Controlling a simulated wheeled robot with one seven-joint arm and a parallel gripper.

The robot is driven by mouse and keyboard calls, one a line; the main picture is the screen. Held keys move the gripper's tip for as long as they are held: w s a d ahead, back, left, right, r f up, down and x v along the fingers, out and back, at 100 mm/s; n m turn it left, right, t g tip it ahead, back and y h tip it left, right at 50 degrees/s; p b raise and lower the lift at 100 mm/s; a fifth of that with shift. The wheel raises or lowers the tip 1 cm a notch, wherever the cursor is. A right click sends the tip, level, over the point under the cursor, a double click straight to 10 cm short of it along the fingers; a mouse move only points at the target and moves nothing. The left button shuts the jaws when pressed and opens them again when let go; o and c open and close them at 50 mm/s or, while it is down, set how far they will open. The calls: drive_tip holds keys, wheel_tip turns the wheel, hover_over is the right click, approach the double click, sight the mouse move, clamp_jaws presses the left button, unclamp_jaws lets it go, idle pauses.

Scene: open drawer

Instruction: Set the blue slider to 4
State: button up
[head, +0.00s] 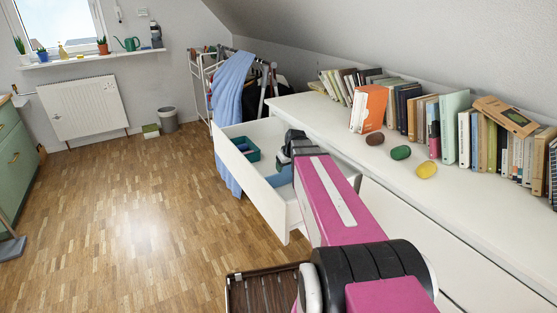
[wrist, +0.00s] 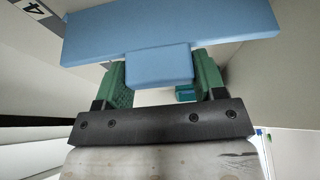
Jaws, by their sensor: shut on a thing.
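The blue slider (wrist: 170,30) fills the top of the wrist view as a wide flat blue bar with a block-shaped tab. My gripper (wrist: 161,78) has its two green fingers on either side of that tab and is shut on it. A dark label with a white 4 (wrist: 34,8) shows at the upper left of the wrist view, just beyond the slider's left end. In the head view my gripper (head: 296,150) reaches into the open white drawer (head: 258,188). A blue patch (head: 279,177) beside it looks like part of the slider; the rest is hidden.
A teal box (head: 246,150) lies in the drawer, left of my gripper. A blue cloth (head: 231,85) hangs on a rack behind.

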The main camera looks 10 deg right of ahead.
drive_tip(key=shift+s+d, duration=0.2)
drive_tip(key=shift+s, duration=0.5)
drive_tip(key=shift+s+d, duration=0.2)
drive_tip(key=shift+s, duration=0.45)
drive_tip(key=o, duration=1.3)
drive_tip(key=shift+s, duration=0.1)
drive_tip(key=shift+v, duration=5.4)
